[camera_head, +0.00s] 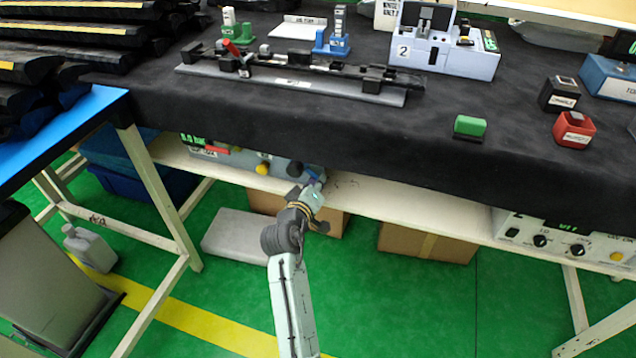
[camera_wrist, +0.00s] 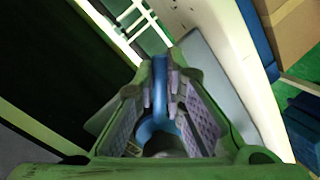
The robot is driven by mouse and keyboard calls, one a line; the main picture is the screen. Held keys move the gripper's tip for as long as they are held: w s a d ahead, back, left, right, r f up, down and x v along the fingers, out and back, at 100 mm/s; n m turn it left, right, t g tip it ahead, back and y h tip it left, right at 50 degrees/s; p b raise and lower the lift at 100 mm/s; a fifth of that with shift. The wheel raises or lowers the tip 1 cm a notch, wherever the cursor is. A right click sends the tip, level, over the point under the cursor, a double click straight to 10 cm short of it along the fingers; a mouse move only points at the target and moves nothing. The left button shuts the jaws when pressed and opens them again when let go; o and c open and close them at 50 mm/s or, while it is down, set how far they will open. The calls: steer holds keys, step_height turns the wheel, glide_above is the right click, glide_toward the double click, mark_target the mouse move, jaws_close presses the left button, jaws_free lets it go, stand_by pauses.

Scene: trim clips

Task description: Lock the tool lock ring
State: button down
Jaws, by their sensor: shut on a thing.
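My gripper (camera_head: 314,184) is at the lower shelf under the black-covered table, at the right end of a grey control box (camera_head: 235,158). In the wrist view, my gripper (camera_wrist: 168,98) is closed around a blue part (camera_wrist: 160,78) with a straight bar and a curved, ring-like lower end. I take it to be the tool lock ring, but no label on it can be read. Whether the ring is locked cannot be told.
The shelf edge (camera_head: 400,202) runs close to my gripper, with the tabletop above. The box has a yellow knob (camera_head: 262,168) and a red part (camera_head: 217,149). Cardboard boxes (camera_head: 428,242) and a grey slab (camera_head: 236,236) are below. Green floor (camera_head: 390,305) is open in front.

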steer(key=shift+d+r+n+h+p, duration=0.4)
steer(key=shift+r+n+p, duration=0.3)
steer(key=shift+p, duration=0.45)
steer(key=shift+f, duration=0.15)
steer(key=c, duration=1.7)
jaws_free()
steer(key=shift+o, duration=0.2)
steer(key=shift+s, duration=0.1)
